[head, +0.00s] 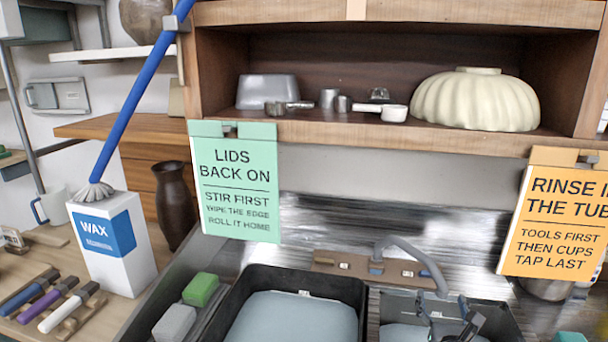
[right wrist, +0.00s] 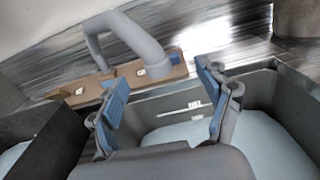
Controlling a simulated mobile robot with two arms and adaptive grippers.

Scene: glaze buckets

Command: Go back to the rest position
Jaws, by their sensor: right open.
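My right gripper (head: 453,324) is at the bottom edge of the head view, over the right-hand dark bucket (head: 497,312). In the right wrist view its two blue-grey fingers (right wrist: 160,108) stand apart with nothing between them. Pale blue liquid (right wrist: 190,132) lies in that bucket below the fingers. My left gripper does not show in either view.
A second dark bucket (head: 258,276) with pale blue content stands left of the tap. A green sign (head: 237,182) and an orange sign (head: 556,222) hang from the shelf.

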